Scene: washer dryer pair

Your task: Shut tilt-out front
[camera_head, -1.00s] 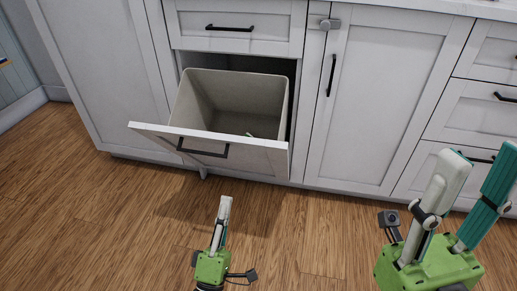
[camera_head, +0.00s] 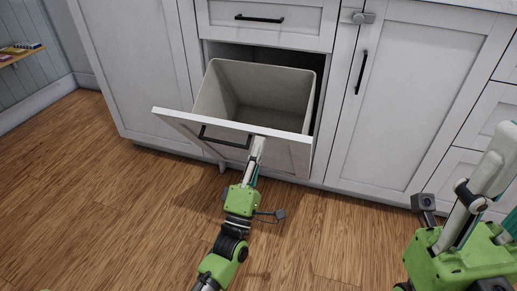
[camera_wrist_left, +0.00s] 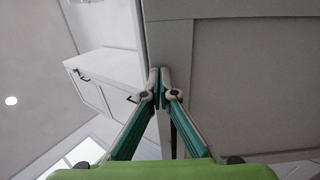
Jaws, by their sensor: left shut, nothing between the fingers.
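The tilt-out front (camera_head: 285,150) is a white framed cabinet panel with a black bar handle (camera_head: 225,137). It leans open at its top, with a beige bin (camera_head: 265,97) behind it. My left gripper (camera_head: 259,142) is shut and empty, with its tips at the front's outer face, just right of the handle. I cannot tell whether they touch. In the left wrist view, the closed fingertips (camera_wrist_left: 160,74) overlap the edge of a grey framed panel (camera_wrist_left: 245,80). My right gripper (camera_head: 500,150) is open at the right edge, partly cut off, away from the front.
The wooden floor (camera_head: 120,215) is clear. A wall shelf (camera_head: 20,53) is at far left.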

